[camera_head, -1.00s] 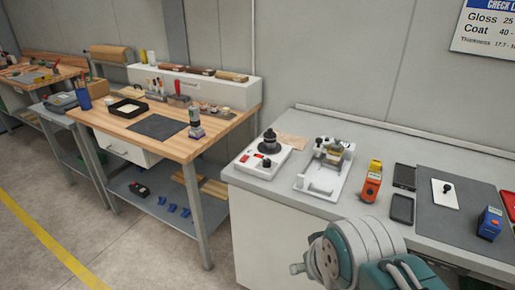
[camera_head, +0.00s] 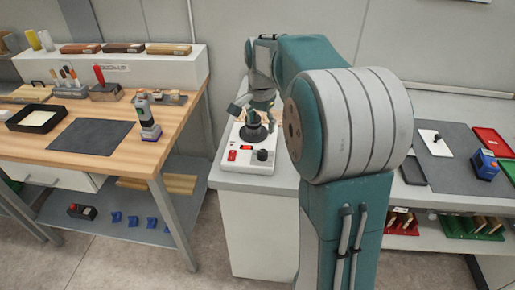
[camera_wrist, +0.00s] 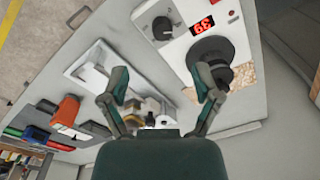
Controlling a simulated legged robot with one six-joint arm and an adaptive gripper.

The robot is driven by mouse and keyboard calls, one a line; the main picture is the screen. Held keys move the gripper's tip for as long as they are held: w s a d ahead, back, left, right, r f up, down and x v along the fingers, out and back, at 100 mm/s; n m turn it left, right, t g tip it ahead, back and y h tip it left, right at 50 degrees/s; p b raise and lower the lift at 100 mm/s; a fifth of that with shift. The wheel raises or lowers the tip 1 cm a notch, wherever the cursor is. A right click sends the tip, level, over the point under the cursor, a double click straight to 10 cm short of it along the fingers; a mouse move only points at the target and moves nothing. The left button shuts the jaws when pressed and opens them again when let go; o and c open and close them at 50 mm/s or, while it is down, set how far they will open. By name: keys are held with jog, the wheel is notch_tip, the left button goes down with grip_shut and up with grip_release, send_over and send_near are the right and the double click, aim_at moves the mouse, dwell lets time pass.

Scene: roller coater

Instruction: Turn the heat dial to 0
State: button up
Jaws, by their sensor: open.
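The heat dial (camera_head: 263,155) is a black knob on the front right of a white heater unit (camera_head: 240,165) at the left end of the grey bench. It also shows in the wrist view (camera_wrist: 162,28), beside a display (camera_wrist: 202,25) with red digits that I cannot read with certainty. A dark round pot (camera_wrist: 210,55) sits on the unit behind the dial. My gripper (camera_wrist: 161,82) is open and empty, with its fingers spread wide. It is above the bench, apart from the dial, with one fingertip overlapping the pot in the wrist view.
A red switch (camera_head: 232,155) is left of the dial. In the wrist view a white fixture (camera_wrist: 100,68) and an orange device (camera_wrist: 67,110) lie to the left. A wooden workbench (camera_head: 100,160) stands left, across a gap.

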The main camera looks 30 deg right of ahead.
aim_at(262, 151)
jog(key=shift+m, duration=0.6)
jog(key=f, duration=0.3)
jog(key=w+d+f, duration=0.1)
jog(key=f, duration=0.7)
jog(key=shift+w+d+f, duration=0.1)
jog(key=shift+w+d, duration=0.15)
jog(key=shift+d+f, duration=0.1)
jog(key=shift+f, duration=0.55)
grip_shut()
